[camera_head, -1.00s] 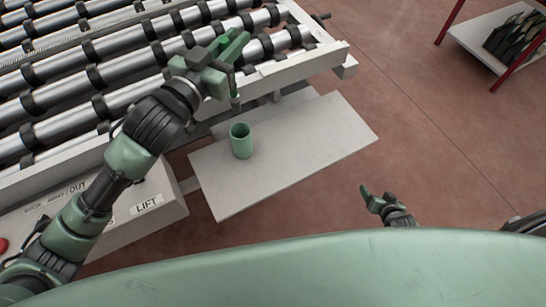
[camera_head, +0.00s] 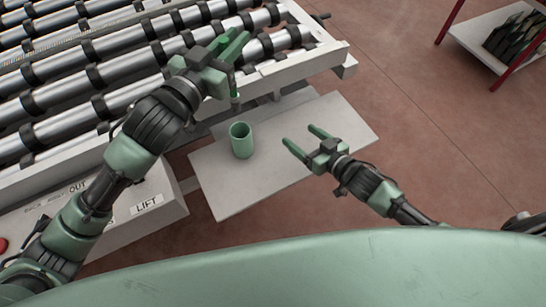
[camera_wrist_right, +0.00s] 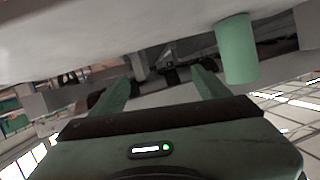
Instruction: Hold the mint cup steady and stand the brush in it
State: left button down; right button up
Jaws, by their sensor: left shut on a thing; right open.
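The mint cup (camera_head: 241,141) stands upright on the pale grey shelf (camera_head: 300,160), its open mouth facing up. In the right wrist view the cup (camera_wrist_right: 237,50) appears inverted, to the right of my fingers. My left gripper (camera_head: 232,62) is shut on the brush (camera_head: 235,96), up and behind the cup; the brush hangs down, mostly hidden by the fingers, with its lower end clear of the cup. My right gripper (camera_head: 300,134) is open and empty over the shelf, to the right of the cup, fingers pointing up-left and not touching it.
A roller conveyor (camera_head: 90,75) with a pale frame fills the left and back, beneath my left arm. A red-framed rack (camera_head: 490,40) stands at the far right. The shelf around the cup is clear.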

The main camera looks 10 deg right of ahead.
aim_at(249, 147)
jog(key=s+a+n+y, duration=0.1)
jog(key=a, duration=0.2)
jog(key=s+a+n+g+y, duration=0.1)
jog(key=s+a, duration=0.1)
jog(key=a, duration=0.1)
jog(key=s+a+r+n, duration=0.1)
jog(key=s+a+n, duration=0.1)
jog(key=a, duration=0.1)
jog(key=shift+s+a+g+y, duration=0.15)
jog(key=shift+a+g+y, duration=0.05)
jog(key=shift+g+y, duration=0.2)
jog(key=shift+a, duration=0.3)
jog(key=x, duration=1.1)
jog(key=shift+a+f, duration=0.15)
jog(key=shift+a, duration=0.1)
